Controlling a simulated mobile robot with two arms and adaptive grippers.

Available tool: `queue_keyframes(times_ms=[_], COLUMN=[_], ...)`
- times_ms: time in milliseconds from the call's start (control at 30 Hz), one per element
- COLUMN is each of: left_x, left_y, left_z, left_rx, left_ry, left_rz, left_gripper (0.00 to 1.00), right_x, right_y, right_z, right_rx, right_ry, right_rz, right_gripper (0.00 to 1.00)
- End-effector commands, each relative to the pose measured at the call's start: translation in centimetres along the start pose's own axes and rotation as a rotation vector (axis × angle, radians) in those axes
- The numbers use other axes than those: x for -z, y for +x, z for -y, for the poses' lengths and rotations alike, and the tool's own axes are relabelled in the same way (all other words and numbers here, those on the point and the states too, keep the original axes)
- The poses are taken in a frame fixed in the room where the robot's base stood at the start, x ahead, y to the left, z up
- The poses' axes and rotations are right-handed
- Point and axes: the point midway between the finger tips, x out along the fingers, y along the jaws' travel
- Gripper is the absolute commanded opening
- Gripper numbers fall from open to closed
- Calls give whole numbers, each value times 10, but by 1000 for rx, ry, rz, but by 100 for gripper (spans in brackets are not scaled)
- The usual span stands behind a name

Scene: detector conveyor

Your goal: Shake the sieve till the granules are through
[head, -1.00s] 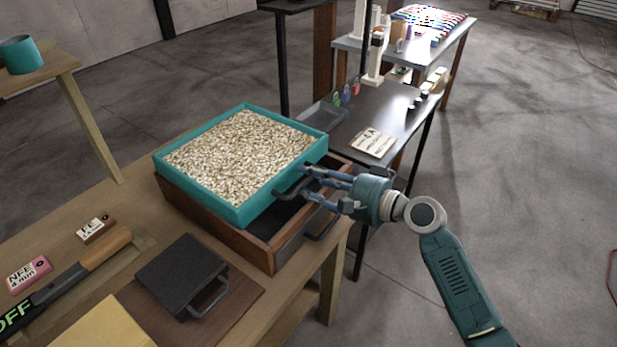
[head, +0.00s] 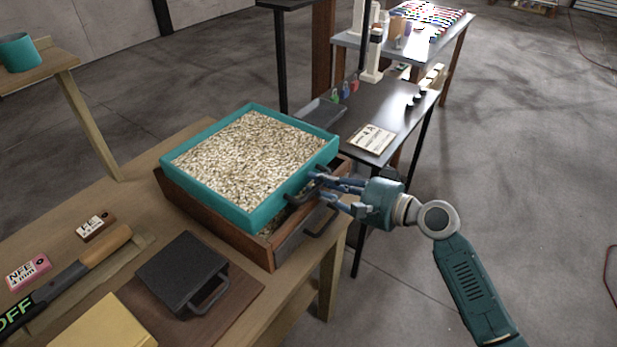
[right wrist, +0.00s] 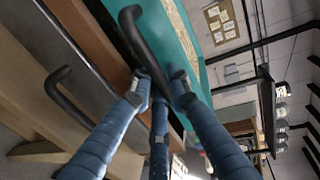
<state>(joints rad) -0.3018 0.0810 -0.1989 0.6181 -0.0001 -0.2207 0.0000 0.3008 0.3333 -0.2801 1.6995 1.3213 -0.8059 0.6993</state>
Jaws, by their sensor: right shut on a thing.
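My right gripper (head: 318,186) is shut on the dark handle (head: 298,199) on the sieve's right side. In the right wrist view the fingers (right wrist: 160,80) are at the handle (right wrist: 148,50) beside the teal wall. My left gripper is not in view.
A black case (head: 182,270) with a handle lies in front of the box. A label block (head: 94,226), a pink block (head: 27,271) and a wooden-handled tool (head: 75,268) lie at left. A dark table (head: 395,115) stands behind at right.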

Motion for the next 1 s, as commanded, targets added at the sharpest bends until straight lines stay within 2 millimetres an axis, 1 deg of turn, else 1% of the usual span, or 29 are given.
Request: queue_keyframes(times_ms=[33, 133, 433, 467, 500, 533, 833, 933, 1000], left_x=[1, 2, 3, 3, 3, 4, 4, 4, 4], left_y=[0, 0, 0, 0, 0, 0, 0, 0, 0], left_z=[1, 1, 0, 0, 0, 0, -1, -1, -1], left_rx=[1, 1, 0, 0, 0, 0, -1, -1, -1], left_ry=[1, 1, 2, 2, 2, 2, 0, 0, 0], left_rz=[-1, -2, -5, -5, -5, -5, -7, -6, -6], left_gripper=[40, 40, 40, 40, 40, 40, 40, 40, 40], right_x=[1, 1, 1, 1, 1, 1, 0, 0, 0], right_y=[-9, -19, -20, -20, -20, -20, -21, -29, -39], right_z=[-3, -4, -3, -3, -3, -3, -4, -5, -5], right_rx=[-3, -1, 2, 2, 2, 2, 0, -1, -3], right_ry=[-1, -2, -2, -2, -2, -2, -2, -1, -3], right_rz=[-3, -2, -2, -2, -2, -2, -1, -1, -2], right_gripper=[0, 0, 0, 23, 31, 33, 33, 33, 33])
